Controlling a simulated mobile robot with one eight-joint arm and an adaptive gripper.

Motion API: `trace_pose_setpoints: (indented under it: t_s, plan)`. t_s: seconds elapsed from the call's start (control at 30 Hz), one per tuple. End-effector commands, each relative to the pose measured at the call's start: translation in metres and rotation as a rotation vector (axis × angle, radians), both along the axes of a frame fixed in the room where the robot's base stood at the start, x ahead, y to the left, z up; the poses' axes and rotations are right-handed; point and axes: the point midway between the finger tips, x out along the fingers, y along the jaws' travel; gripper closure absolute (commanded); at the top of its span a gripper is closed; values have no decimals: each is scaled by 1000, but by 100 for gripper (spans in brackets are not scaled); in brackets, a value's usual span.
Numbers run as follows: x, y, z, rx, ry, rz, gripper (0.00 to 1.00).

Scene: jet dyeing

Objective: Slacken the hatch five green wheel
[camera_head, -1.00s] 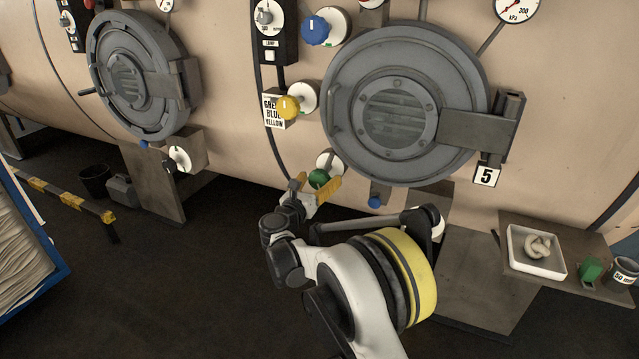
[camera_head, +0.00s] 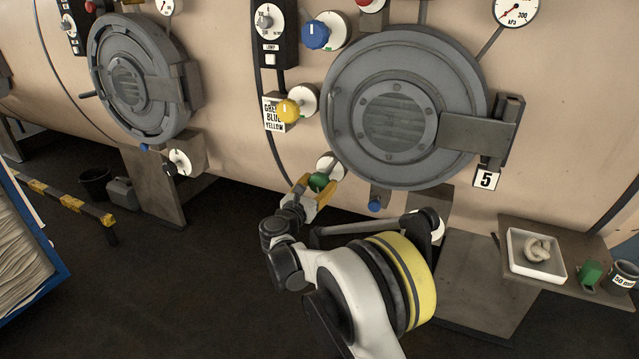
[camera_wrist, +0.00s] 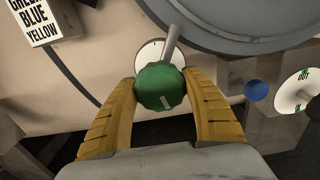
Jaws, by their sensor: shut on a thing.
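The green wheel (camera_head: 319,181) stands out from a white dial plate (camera_head: 331,166) at the lower left of hatch five (camera_head: 398,108). In the wrist view the green wheel (camera_wrist: 160,87) shows a pale mark on its face. My gripper (camera_head: 315,189) has its yellow fingers on either side of the wheel and is shut on it. In the wrist view my gripper's fingertips (camera_wrist: 159,82) sit at the wheel's left and right edges. The plate behind the wheel is partly hidden by it.
A yellow wheel (camera_head: 288,110) and a blue wheel (camera_head: 316,34) are mounted above on the left. A small blue knob (camera_head: 375,205) is just right of my gripper. A side shelf (camera_head: 510,232) at the right holds a white tray (camera_head: 515,264).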

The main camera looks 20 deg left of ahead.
Motion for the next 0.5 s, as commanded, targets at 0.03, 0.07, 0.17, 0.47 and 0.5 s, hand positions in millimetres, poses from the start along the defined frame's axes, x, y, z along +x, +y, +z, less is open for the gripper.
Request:
trace_pose_setpoints:
  t_s: [0.03, 0.07, 0.17, 0.47, 0.5]
  plan:
    - [0, 0, 0, 36, -3, 0, 74]
    - [0, 0, 0, 62, -5, 0, 74]
    - [0, 0, 0, 153, -12, 0, 74]
    - [0, 0, 0, 438, -34, 0, 74]
    - [0, 0, 0, 476, -37, 0, 74]
